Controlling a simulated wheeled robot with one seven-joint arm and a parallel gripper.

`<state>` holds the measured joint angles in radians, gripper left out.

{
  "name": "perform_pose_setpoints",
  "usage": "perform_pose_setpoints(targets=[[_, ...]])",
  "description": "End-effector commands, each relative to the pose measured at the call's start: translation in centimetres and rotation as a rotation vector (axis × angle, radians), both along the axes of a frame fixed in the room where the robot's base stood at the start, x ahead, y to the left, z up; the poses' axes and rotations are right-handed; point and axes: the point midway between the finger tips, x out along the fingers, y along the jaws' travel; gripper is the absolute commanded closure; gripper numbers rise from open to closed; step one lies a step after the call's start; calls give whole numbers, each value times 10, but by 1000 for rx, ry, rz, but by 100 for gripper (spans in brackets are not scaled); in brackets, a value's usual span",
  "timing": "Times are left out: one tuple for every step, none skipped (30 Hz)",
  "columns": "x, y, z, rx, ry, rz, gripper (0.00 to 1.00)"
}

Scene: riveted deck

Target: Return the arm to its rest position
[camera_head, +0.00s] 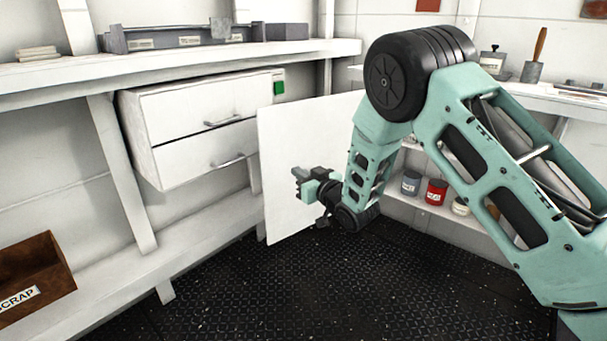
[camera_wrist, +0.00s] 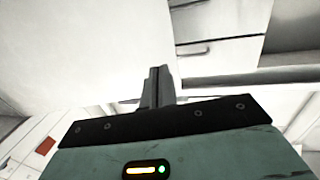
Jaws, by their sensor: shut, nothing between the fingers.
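My gripper (camera_head: 299,182) is at the end of my teal arm, in the middle of the head view. It is in the air in front of a white upright panel (camera_head: 286,138) and holds nothing. In the wrist view the fingers of my gripper (camera_wrist: 158,72) are together, with no object between them. The same white panel (camera_wrist: 80,45) fills the upper left of the wrist view. Part of a white drawer unit (camera_wrist: 222,35) shows to the right of the fingers there.
The drawer unit (camera_head: 203,125), both drawers shut, hangs under a white shelf (camera_head: 60,73) left of my gripper. A brown scrap box (camera_head: 45,262) is at lower left. A low shelf (camera_head: 420,196) with cans, including a red can (camera_head: 435,192), is behind my arm. The dark floor (camera_head: 330,285) is clear.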

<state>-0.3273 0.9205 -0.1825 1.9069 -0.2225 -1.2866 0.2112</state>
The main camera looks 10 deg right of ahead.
Motion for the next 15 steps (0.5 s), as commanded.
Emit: perform_pose_setpoints(targets=[[-5, -2, 1, 0, 1, 0, 100], [-7, -3, 0, 0, 1, -1, 100], [-9, -4, 0, 0, 2, -1, 100], [-10, -4, 1, 0, 5, -2, 100], [-12, -4, 2, -1, 11, -3, 100], [-14, -2, 4, -3, 25, -6, 100], [-16, 0, 5, -6, 44, -10, 100], [-18, 3, 7, -10, 67, -16, 100], [-23, 7, 10, -18, 106, -23, 100], [-28, 12, 12, -26, 143, -27, 100], [-34, 16, 14, -35, 184, -32, 100], [-45, 23, 16, -49, 245, -36, 100], [-55, 28, 18, -63, 294, -35, 100], [-66, 33, 20, -77, 343, -34, 100], [-82, 40, 22, -99, 409, -29, 100]])
